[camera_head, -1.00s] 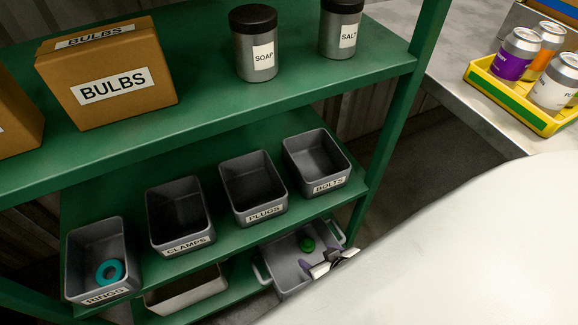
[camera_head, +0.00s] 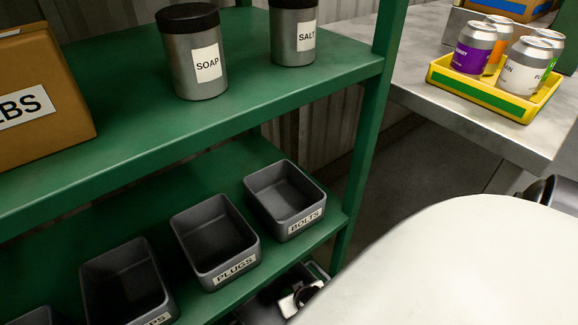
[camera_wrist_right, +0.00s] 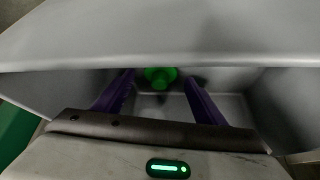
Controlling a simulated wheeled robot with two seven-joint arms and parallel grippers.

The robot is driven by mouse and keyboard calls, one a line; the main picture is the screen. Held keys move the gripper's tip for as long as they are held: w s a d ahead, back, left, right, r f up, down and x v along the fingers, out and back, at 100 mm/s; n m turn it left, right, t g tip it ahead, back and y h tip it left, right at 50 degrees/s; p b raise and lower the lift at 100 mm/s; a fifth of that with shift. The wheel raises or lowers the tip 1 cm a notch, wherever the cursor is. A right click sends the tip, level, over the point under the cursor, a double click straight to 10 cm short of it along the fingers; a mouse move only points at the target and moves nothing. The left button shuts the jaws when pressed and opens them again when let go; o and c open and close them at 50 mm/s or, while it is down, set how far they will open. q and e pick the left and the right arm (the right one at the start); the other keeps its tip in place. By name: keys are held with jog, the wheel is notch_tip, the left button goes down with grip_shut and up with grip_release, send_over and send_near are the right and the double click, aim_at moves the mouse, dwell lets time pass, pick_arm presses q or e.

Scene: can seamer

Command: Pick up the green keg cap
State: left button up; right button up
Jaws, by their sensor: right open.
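The green keg cap (camera_wrist_right: 160,75) shows in the right wrist view, inside a grey bin (camera_wrist_right: 238,75) and partly cut off by the pale edge above it. My right gripper (camera_wrist_right: 160,89) is open, with its two purple fingers reaching into the bin on either side of the cap in the picture. I cannot tell whether they touch it. In the head view part of my right gripper (camera_head: 300,297) shows at the bottom, low by the shelf. The cap is not visible there. My left gripper is not in view.
A green shelf rack (camera_head: 130,130) stands close over the bin. It carries a PLUGS bin (camera_head: 235,263), a BOLTS bin (camera_head: 305,216), SOAP (camera_head: 208,65) and SALT canisters (camera_head: 307,38). A yellow tray (camera_head: 485,97) with several cans is on a table at right.

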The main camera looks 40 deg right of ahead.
jog(key=shift+w+f, duration=0.2)
jog(key=shift+f, duration=0.25)
jog(key=c, duration=1.1)
jog(key=shift+r, duration=0.1)
